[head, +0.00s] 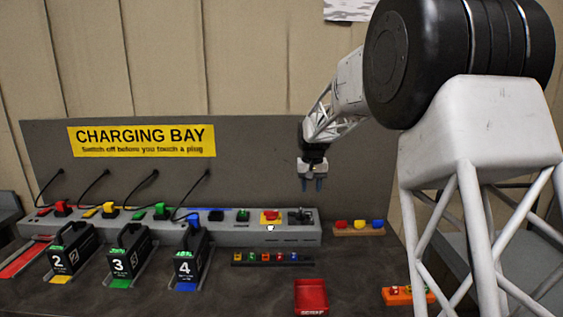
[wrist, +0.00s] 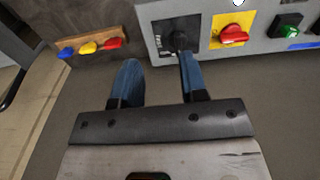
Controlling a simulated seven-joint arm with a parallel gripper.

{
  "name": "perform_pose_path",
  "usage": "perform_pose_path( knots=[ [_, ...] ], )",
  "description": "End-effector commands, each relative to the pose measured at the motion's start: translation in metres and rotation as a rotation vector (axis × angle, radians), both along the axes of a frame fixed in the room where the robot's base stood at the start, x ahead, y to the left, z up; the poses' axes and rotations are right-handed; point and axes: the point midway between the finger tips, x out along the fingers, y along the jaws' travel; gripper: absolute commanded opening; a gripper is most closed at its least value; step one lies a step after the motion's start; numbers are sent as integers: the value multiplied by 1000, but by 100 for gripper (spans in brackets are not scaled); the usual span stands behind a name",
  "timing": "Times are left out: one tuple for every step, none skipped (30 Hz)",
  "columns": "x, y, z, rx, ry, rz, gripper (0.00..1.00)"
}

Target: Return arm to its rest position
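My gripper (head: 314,184) hangs fingers down from my arm, in front of the grey back panel and above the right end of the charging strip (head: 240,234). In the wrist view its two blue fingers (wrist: 158,78) stand apart with nothing between them, so it is open and empty. Beyond the fingertips in the wrist view are a black panel with a dark knob or lever (wrist: 179,41) and a red switch on a yellow plate (wrist: 234,33). In the head view the same red switch (head: 270,215) is at the strip's right part. No contact shows.
Black batteries 2 (head: 72,252), 3 (head: 131,250) and 4 (head: 190,256) stand before the strip. A red tray (head: 311,297) lies at the front. A wooden rack with coloured knobs (head: 359,231) and an orange holder (head: 408,297) are at right. The air around my gripper looks clear.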

Motion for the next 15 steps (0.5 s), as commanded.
perform_pose_path(
  knots=[
    [-13, -4, 9, 0, -6, -1, 39],
    [-20, -5, 13, 0, -9, -2, 39],
    [-30, -8, 18, 0, -13, -2, 39],
    [-37, -9, 21, 0, -15, -3, 39],
    [-45, -11, 25, 0, -17, -3, 39],
    [-54, -13, 30, 0, -21, -4, 39],
    [-62, -15, 33, 0, -23, -4, 39],
    [-69, -17, 37, 0, -27, -4, 39],
    [-79, -19, 41, 0, -29, -5, 39],
    [-86, -20, 44, 1, -33, -5, 39],
    [-94, -22, 47, 1, -35, -6, 39],
    [-104, -24, 51, 1, -39, -6, 39],
    [-112, -26, 54, 1, -41, -7, 39],
    [-119, -27, 56, 1, -43, -7, 39],
    [-130, -29, 60, 1, -47, -8, 39]
  ],
)
